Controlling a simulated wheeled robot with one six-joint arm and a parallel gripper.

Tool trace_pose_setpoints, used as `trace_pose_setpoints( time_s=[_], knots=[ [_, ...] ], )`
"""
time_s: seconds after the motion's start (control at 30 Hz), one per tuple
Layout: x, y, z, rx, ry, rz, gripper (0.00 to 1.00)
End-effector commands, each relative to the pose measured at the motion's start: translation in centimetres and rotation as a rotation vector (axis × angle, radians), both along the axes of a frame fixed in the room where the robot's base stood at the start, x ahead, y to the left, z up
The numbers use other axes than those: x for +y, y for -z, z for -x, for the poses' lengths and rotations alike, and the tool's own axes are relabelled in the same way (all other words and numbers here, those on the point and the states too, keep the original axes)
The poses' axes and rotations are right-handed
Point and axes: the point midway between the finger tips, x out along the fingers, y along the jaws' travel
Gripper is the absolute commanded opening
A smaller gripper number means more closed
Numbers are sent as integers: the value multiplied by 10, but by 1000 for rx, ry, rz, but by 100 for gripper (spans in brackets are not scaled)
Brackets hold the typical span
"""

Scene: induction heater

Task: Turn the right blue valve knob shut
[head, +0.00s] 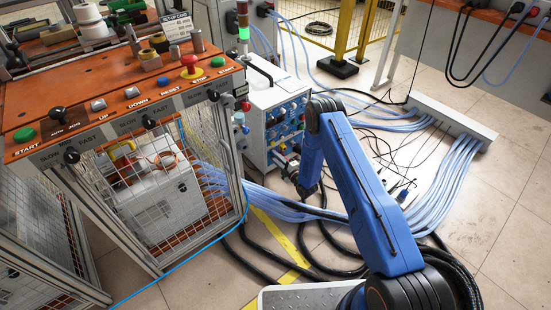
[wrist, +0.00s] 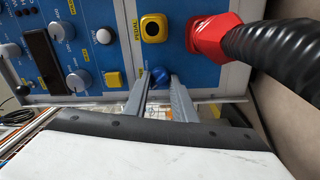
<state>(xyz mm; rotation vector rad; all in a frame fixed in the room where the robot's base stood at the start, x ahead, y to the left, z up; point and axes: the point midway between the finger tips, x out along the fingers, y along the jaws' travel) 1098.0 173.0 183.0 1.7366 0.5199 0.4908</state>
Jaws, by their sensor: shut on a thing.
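A blue valve knob (wrist: 160,76) sits low on the blue front panel, below a yellow square with a round black centre. My gripper (wrist: 161,84) reaches up to it in the wrist view, with one grey finger on each side. The fingers are shut on the knob. The gripper partly covers the knob's lower side, and its turn angle cannot be read. In the head view my blue arm stands in front of the heater cabinet (head: 258,98), and the held knob cannot be made out there.
A red plug (wrist: 212,38) with a thick black corrugated hose (wrist: 275,40) is close to the right of the knob. White dials and a yellow button (wrist: 113,79) are to the left. Pale blue hoses (head: 300,203) and black cables lie on the floor. A caged orange-topped console (head: 120,105) stands at left.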

Motion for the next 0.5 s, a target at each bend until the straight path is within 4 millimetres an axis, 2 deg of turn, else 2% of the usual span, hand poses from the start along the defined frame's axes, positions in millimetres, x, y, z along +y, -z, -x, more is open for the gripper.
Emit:
trace_pose_setpoints(
  time_s=[0.5],
  knots=[
    [0, 2, 1, -68, -1, 97, 2]
  ],
)
